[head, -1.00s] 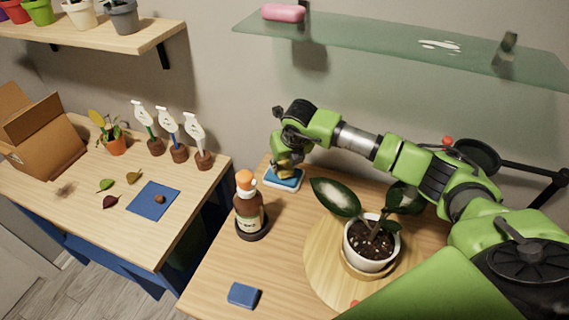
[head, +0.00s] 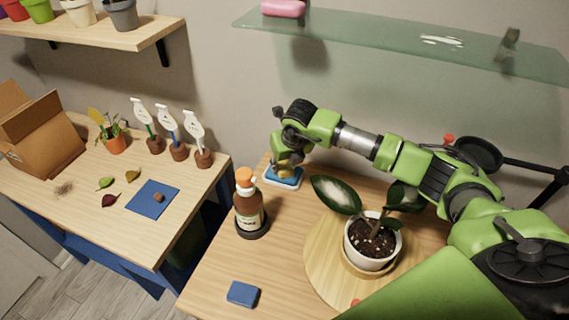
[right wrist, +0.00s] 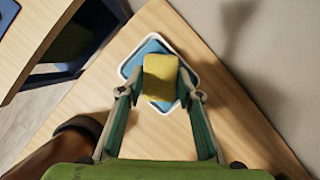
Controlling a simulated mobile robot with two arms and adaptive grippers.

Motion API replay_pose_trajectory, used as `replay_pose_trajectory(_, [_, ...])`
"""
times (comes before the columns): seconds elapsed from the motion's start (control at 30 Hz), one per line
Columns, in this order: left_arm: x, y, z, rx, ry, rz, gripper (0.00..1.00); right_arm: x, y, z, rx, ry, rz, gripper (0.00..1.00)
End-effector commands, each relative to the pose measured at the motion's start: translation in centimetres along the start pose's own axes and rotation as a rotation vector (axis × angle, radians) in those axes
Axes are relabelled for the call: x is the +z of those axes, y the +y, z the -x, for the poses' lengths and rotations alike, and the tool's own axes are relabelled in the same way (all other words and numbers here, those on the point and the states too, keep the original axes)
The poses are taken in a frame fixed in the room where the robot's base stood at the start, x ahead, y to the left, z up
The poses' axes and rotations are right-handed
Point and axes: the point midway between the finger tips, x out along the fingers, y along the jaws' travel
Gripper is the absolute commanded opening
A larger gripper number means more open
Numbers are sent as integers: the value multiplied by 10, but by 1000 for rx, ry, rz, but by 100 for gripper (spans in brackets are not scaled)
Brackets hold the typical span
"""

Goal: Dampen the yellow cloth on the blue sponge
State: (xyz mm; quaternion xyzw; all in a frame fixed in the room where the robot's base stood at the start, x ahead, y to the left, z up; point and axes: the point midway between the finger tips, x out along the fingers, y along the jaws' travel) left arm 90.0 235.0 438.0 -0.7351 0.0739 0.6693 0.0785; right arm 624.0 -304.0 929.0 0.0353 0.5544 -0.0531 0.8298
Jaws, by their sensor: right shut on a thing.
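The yellow cloth (right wrist: 160,78) is a small folded pad between the fingers of my right gripper (right wrist: 160,94) in the right wrist view. The gripper is shut on it. The blue sponge (right wrist: 151,46) lies in a white-rimmed tray under the cloth, which hides part of it. In the head view, my right gripper (head: 287,164) is over the sponge (head: 286,181) near the table's back edge. The cloth is right at the sponge, but I cannot tell whether it presses on it. My left gripper is not in view.
A brown bottle with an orange cap (head: 248,205) stands close by at the left. A potted plant (head: 372,240) on a round wooden board (head: 322,262) is at the right, its leaf near my gripper. A blue block (head: 243,294) lies at the front. A glass shelf (head: 390,45) hangs above.

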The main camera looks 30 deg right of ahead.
Motion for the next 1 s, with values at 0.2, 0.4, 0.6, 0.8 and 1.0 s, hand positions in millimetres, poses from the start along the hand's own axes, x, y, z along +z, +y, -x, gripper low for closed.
replay_pose_trajectory(0.2, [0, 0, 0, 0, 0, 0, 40, 0, 0, 0, 0, 0, 0, 15])
replay_pose_trajectory(0.4, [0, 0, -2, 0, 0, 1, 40, 0, 0, -1, 0, 0, 0, 15])
replay_pose_trajectory(0.6, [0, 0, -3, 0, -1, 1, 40, -1, 0, -1, 0, 1, 0, 15])
replay_pose_trajectory(0.8, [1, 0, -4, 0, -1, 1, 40, -1, 0, -1, 0, 1, 0, 15])
replay_pose_trajectory(1.0, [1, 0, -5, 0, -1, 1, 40, -1, 0, -2, 0, 2, 0, 15])
